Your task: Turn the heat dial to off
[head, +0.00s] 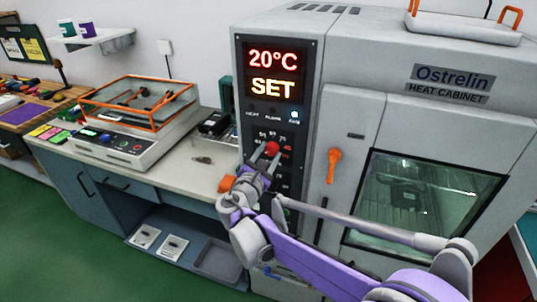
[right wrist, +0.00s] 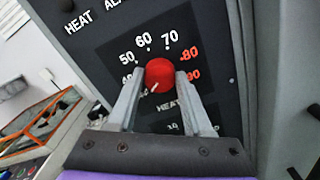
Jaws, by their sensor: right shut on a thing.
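The red heat dial (head: 271,148) is on the black control panel of the heat cabinet. In the right wrist view the dial (right wrist: 160,73) sits among the numbers 50, 60, 70, 80 and 90, with "HEAT" below it. A short pale mark on its face points to the lower left. My right gripper (head: 262,158) is at the dial, and in the right wrist view its two fingers (right wrist: 159,80) are shut on the dial from either side. The fingers hide part of the scale. My left gripper is not in view.
The panel display (head: 273,73) reads "20°C SET", and a light (head: 295,114) glows below it. An orange door handle (head: 333,163) is right of the panel, beside the cabinet window (head: 425,200). A bench (head: 185,170) with an orange-framed shaker (head: 130,115) is at left.

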